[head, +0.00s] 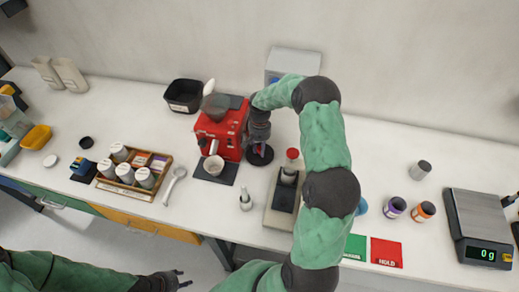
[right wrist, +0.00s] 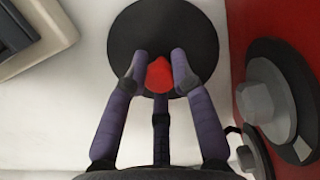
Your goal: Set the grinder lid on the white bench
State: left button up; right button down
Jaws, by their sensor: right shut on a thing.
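The grinder lid is a black disc (head: 259,155) with a red knob (right wrist: 160,75). It is low over or on the white bench (head: 330,150), just right of the red machine (head: 222,128); I cannot tell whether it touches. My right gripper (right wrist: 159,76) points down with its three fingers closed around the knob. In the head view the right gripper (head: 259,144) partly hides the lid. The black disc (right wrist: 162,45) also shows beyond the fingers in the right wrist view. My left gripper (head: 181,278) is open and empty at the bottom left, in front of the bench.
The red machine's side with grey knobs (right wrist: 268,98) is close on the right in the wrist view. A device with a dark plate (head: 284,198) stands right of the lid. A small metal piece (head: 245,200) stands in front. A wooden tray (head: 155,165) with jars is left.

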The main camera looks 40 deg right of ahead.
jog(key=c, duration=1)
grip_release()
jog(key=shift+f, duration=0.1)
jog(key=shift+c, duration=0.2)
notch_tip(320, 180, up, 12)
jog(key=w, duration=0.1)
jog(key=shift+d+p, duration=0.45)
